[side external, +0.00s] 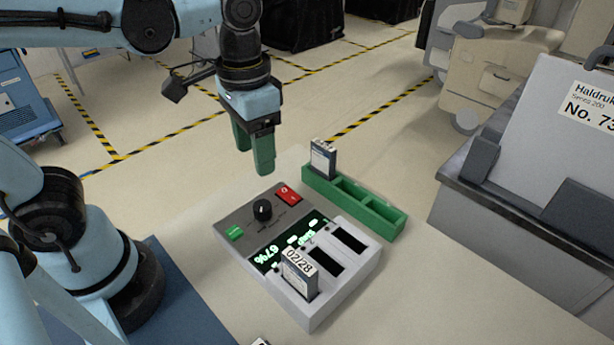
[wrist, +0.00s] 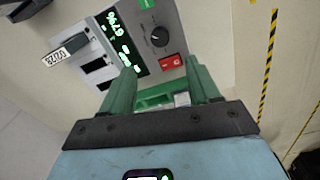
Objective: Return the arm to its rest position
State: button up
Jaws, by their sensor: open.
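My gripper (side external: 254,152) has two green fingers and hangs above the table, behind the charger. It is open, with nothing between the fingers. In the wrist view my gripper's fingers (wrist: 162,92) stand apart, with the green rack partly hidden behind them. The grey charger (side external: 325,285) has a black knob, a red switch, a green button and a lit display reading 67%. A battery labelled 02/28 (side external: 299,275) stands in its front slot; two other slots look empty. That battery also shows in the wrist view (wrist: 62,50).
A green rack (side external: 385,213) stands behind and right of the charger, with one battery (side external: 323,158) in its far-left compartment and the others empty. A grey machine (side external: 540,150) stands at the right. Black covered carts (side external: 300,25) stand at the back. The air around my gripper looks clear.

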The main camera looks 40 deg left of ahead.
jog(key=shift+r, duration=0.15)
jog(key=w+a+f+n+t, duration=0.2)
jog(key=a+t, duration=0.4)
jog(key=t, duration=0.1)
jog(key=shift+w+f, duration=0.25)
jog(key=shift+f, duration=0.05)
jog(key=shift+a, duration=0.1)
dwell(0.7)
